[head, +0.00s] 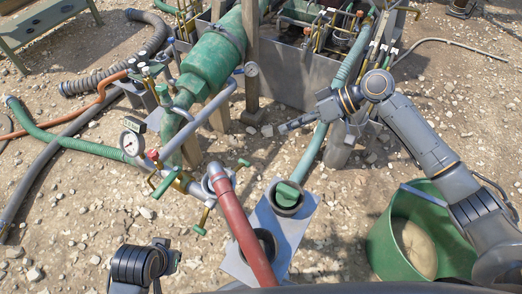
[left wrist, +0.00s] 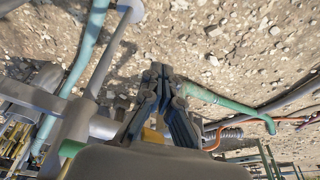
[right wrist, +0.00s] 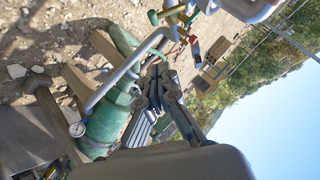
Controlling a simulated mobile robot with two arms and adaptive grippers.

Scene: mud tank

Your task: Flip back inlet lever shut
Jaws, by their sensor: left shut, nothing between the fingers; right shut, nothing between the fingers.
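Green-handled levers sit on the pipework near the gauge, one (head: 243,162) by the red hose top and one (head: 199,231) lower down. More small handles stand at the back by the tank, including an orange-tipped one (head: 307,31). I cannot tell which is the back inlet lever. My right gripper (head: 284,128) is shut and empty, in the air right of the green cylinder (head: 207,66), apart from any lever. Its closed fingers show in the right wrist view (right wrist: 153,72). My left gripper (left wrist: 158,72) is shut and empty over gravel; only part of that arm shows at the head view's bottom edge.
Green and grey hoses (head: 75,143) lie at left. Open gravel lies between.

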